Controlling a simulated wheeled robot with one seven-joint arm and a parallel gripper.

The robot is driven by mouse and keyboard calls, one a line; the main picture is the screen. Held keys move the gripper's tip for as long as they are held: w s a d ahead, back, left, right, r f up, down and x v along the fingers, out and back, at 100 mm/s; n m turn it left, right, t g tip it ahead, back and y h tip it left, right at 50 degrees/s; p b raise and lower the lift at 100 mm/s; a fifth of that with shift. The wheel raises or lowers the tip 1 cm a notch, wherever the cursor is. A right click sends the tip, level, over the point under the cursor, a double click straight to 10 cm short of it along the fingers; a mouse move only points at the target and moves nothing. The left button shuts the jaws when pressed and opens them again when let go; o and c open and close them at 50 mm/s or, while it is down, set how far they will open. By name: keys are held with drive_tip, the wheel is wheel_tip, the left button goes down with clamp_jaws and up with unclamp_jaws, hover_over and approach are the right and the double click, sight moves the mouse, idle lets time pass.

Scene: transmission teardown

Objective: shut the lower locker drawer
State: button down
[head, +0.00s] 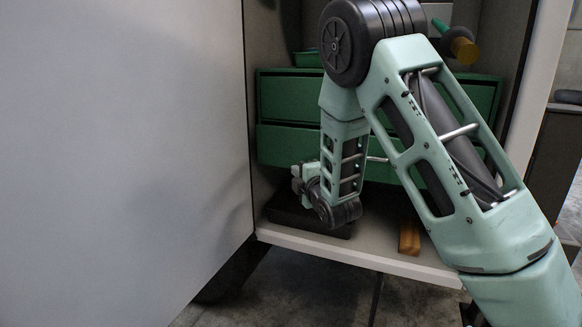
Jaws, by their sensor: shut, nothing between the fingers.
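A green two-drawer unit stands inside the open locker (437,262). The lower drawer (280,146) is a green front below the upper drawer (284,97). I cannot tell from this angle how far out the lower drawer stands. A short piece of metal handle (378,159) shows right of my wrist. My arm covers the middle of both drawers. My gripper (298,181) is small in view, in front of the lower drawer's lower left part. It looks shut and empty. I cannot tell whether it touches the drawer.
The large pale locker door (120,150) stands open on the left. On the locker floor are a dark flat tray (310,221) and a brown bar (409,237). A green-and-yellow tool (459,46) shows above the drawers, with a green item (306,59) on top left.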

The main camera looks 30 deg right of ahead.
drive_tip(key=p, duration=0.2)
approach(285, 153)
drive_tip(key=w+a, duration=0.2)
drive_tip(key=w, duration=0.1)
drive_tip(key=shift+w+d+r+p, duration=0.1)
drive_tip(key=shift+w+d+p, duration=0.2)
drive_tip(key=shift+w+d, duration=1.05)
drive_tip(key=shift+w, duration=0.05)
